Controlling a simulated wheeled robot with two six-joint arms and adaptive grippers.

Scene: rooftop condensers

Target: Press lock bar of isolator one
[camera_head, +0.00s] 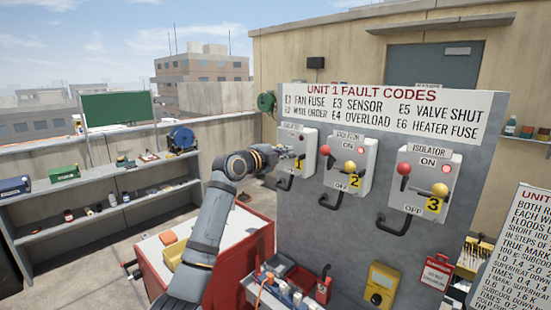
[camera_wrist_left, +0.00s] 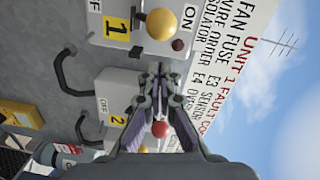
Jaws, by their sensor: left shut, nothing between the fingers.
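Isolator one (camera_head: 299,142) is a grey box with a yellow "1" label on the panel's left side. In the left wrist view its yellow ball (camera_wrist_left: 161,24) and a dark lamp (camera_wrist_left: 178,45) show. A black bent bar (camera_head: 290,178) projects below the box. I cannot tell for sure which part is the lock bar. My left gripper (camera_head: 281,154) is shut and empty at the left side of isolator one; it also shows in the left wrist view (camera_wrist_left: 158,72). Whether its tips touch the box is unclear. My right gripper is not in view.
Isolator two (camera_head: 347,164) and isolator three (camera_head: 424,180) stand to the right, with red and yellow balls and lit red lamps. A fault-code sign (camera_head: 390,108) is above. A red cart (camera_head: 205,250) stands below my left arm.

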